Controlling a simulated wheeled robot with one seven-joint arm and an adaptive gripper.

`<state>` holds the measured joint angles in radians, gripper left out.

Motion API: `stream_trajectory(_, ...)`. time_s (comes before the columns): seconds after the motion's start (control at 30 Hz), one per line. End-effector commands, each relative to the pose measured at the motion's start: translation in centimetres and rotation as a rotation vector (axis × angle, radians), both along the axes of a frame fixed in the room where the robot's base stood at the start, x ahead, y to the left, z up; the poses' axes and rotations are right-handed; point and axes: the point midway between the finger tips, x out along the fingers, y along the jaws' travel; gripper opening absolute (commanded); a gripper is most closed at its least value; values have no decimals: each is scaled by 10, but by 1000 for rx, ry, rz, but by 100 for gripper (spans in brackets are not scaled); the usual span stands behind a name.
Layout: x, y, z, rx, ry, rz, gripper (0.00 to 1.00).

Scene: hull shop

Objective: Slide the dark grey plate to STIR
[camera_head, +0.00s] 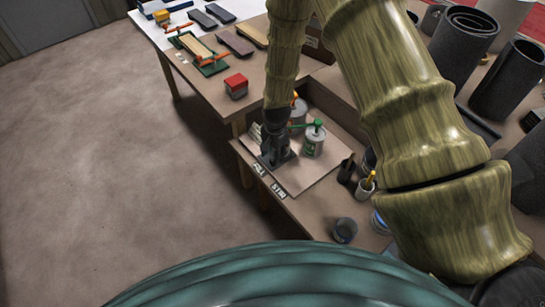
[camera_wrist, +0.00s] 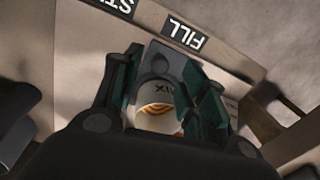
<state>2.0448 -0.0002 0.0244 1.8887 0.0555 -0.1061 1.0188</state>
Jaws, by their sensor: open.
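My gripper (camera_head: 275,158) is low over the tan board (camera_head: 302,182) near its FILL label (camera_head: 259,168). In the wrist view my gripper (camera_wrist: 168,105) has its fingers apart. A dark grey plate (camera_wrist: 160,62) shows between the fingers, near the FILL label (camera_wrist: 184,38). A white cup with orange stripes and MIX lettering (camera_wrist: 160,110) is between the fingers, seemingly on the plate. I cannot tell whether the fingers touch either one. The STIR label (camera_head: 279,192) is to the right of FILL in the head view; it is partly cut off in the wrist view (camera_wrist: 115,5).
Dark cups (camera_head: 345,230) and a brush pot (camera_head: 365,187) are to the right. A red box (camera_head: 236,86) is on the neighbouring table. Open floor is at left.

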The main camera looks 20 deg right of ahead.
Motion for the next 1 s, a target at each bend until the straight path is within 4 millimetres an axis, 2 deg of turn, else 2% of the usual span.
stream_trajectory(0.3,1,1,-26,0,0,0,42)
stream_trajectory(0.73,1,1,-32,0,0,0,42)
stream_trajectory(0.97,1,1,-32,0,0,0,0)
stream_trajectory(1.0,1,1,-31,0,0,0,0)
